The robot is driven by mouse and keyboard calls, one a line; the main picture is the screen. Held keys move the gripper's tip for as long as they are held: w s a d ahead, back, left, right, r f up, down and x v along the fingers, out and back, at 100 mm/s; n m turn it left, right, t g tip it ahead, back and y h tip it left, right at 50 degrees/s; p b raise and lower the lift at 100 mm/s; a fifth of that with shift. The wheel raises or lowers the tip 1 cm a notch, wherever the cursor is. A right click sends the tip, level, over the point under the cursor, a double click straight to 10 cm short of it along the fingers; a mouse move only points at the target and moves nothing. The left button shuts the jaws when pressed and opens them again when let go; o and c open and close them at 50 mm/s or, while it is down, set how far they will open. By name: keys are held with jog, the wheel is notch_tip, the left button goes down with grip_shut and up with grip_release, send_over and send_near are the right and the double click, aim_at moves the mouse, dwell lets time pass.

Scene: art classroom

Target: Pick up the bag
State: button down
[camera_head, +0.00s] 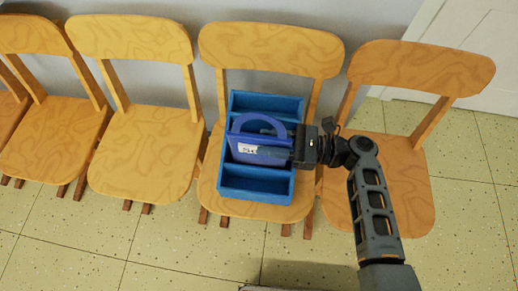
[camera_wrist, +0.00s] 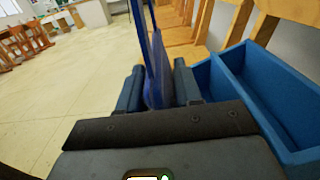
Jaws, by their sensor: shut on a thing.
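The bag (camera_head: 262,150) is dark blue and flat, with a rounded handle loop and a white label with dark letters. In the head view it appears over the middle of a blue divided box (camera_head: 254,196) on a chair. I cannot tell whether its lower part is inside the box or raised above it. My gripper (camera_head: 291,153) reaches in from the right and is shut on the bag's right side. In the wrist view the bag (camera_wrist: 156,62) shows edge-on between the two fingers, with the blue box (camera_wrist: 262,92) to the right.
The box sits on the seat of a wooden chair (camera_head: 270,48). Another wooden chair (camera_head: 420,66) stands at the right, under my arm, and several more stand at the left. A pale wall is behind.

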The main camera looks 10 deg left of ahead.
aim_at(275, 128)
dwell(0.4)
notch_tip(275, 128, up, 8)
jog(key=p, duration=0.2)
jog(key=shift+s+f+p, duration=0.1)
jog(key=shift+f+p, duration=0.1)
jog(key=shift+p, duration=0.2)
jog(key=s+p, duration=0.2)
jog(key=s, duration=1.5)
jog(key=shift+s+a+f, duration=0.3)
jog(key=shift+s, duration=0.1)
jog(key=shift+d, duration=0.1)
